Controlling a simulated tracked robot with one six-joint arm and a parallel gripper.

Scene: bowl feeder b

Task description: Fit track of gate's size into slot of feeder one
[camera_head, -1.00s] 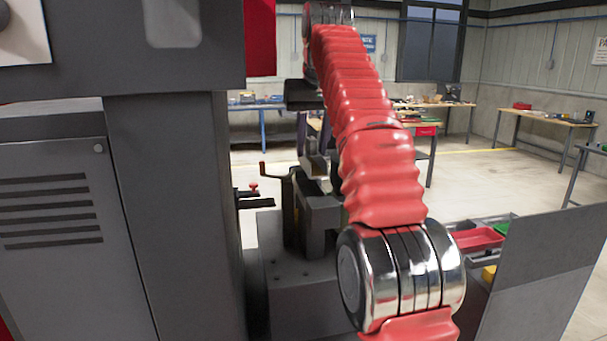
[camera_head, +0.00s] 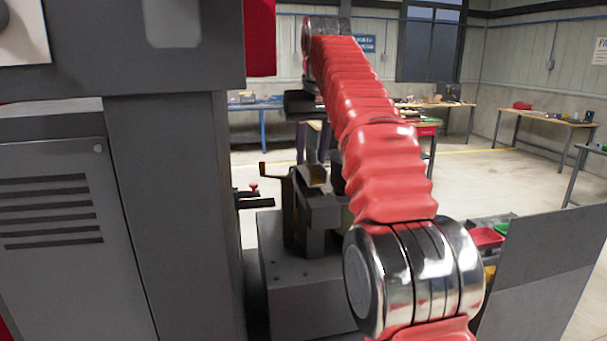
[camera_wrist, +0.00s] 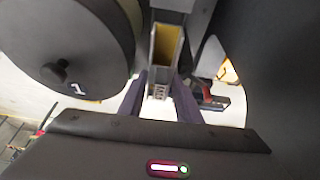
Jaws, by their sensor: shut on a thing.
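A grey channel-shaped track with a yellow inner floor (camera_wrist: 165,45) runs up from between my fingers in the wrist view. My gripper (camera_wrist: 160,98), with two dark purple fingers, is shut on its near end. Feeder one is a large dark round bowl (camera_wrist: 95,30) with a knob and a white "1", just left of the track. In the head view my gripper (camera_head: 312,150) points down above a dark grey stand (camera_head: 318,215) and is partly hidden by my red arm. I cannot make out the slot or whether the track touches it.
A large grey machine cabinet (camera_head: 60,220) stands close on the left. A grey panel (camera_head: 550,270) stands at the right, beside red and green bins (camera_head: 487,237). Workbenches (camera_head: 545,117) line the back, with open floor before them.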

